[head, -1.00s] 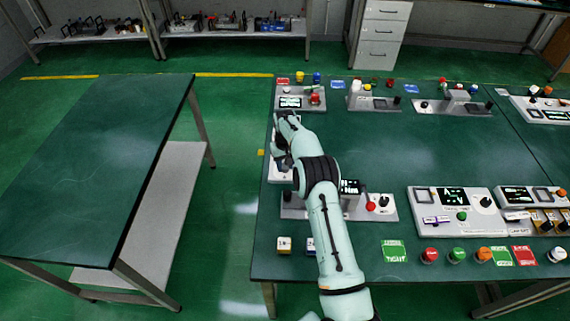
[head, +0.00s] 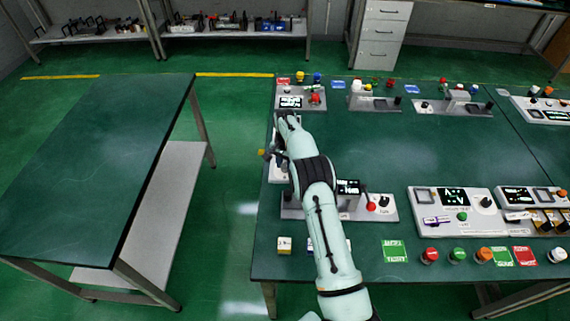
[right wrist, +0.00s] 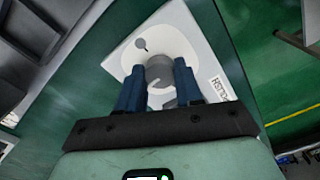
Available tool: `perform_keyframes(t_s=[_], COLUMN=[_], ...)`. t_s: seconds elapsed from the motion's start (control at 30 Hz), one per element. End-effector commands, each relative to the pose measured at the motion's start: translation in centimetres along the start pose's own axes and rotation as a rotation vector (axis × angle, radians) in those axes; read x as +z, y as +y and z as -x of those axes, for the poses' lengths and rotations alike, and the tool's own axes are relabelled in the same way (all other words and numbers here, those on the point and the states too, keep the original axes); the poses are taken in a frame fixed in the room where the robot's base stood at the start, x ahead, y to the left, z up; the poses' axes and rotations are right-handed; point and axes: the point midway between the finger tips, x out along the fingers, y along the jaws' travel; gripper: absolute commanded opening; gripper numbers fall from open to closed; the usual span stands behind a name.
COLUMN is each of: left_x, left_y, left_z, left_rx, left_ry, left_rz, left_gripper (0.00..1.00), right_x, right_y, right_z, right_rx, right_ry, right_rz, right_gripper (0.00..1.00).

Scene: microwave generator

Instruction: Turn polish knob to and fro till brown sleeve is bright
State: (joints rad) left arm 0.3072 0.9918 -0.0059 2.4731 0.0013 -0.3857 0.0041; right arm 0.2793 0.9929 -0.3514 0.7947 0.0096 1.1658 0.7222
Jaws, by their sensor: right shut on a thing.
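The polish knob (right wrist: 160,72) is a round grey knob on a white panel (right wrist: 190,32) whose side lettering is only partly readable. My right gripper (right wrist: 159,76) has its blue fingers on opposite sides of the knob, shut on it. In the head view my right gripper (head: 279,150) is at the left edge of the right table, mostly hidden by its own arm. A little of the white panel (head: 277,174) shows below it. I cannot pick out the brown sleeve in either view. My left gripper is not in view.
A panel with a red-tipped lever (head: 370,206) stands nearer, partly behind my arm. A panel with a red button (head: 315,98) stands beyond the gripper. The table middle (head: 430,150) is clear. An empty table (head: 100,160) stands left across a floor gap.

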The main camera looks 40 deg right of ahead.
Motion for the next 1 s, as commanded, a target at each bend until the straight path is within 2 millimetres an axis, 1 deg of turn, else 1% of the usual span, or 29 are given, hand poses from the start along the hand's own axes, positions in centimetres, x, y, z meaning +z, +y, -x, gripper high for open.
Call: perform_keyframes(t_s=[0.3, 0.77, 0.8, 0.87, 0.9, 1.0], left_x=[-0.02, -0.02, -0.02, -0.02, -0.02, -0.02], left_y=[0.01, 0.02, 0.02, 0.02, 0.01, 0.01], left_z=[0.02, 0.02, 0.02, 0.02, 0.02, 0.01], left_rx=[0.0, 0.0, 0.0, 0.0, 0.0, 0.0], left_ry=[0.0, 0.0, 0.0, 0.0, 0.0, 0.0], left_rz=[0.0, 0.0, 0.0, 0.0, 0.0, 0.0], left_gripper=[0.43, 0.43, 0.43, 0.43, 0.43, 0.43], right_x=[-0.09, -0.12, -0.12, -0.12, -0.12, -0.08], right_y=[-0.08, -0.08, -0.08, -0.08, -0.08, -0.06], right_z=[0.18, 0.19, 0.2, 0.2, 0.18, 0.13], right_rx=[-0.002, -0.003, -0.003, -0.003, -0.003, -0.002], right_ry=[0.004, 0.004, 0.004, 0.004, 0.004, 0.003], right_rz=[-0.098, -0.111, -0.111, -0.111, -0.111, -0.111], right_gripper=[0.05, 0.05, 0.39, 0.58, 0.61, 0.61])
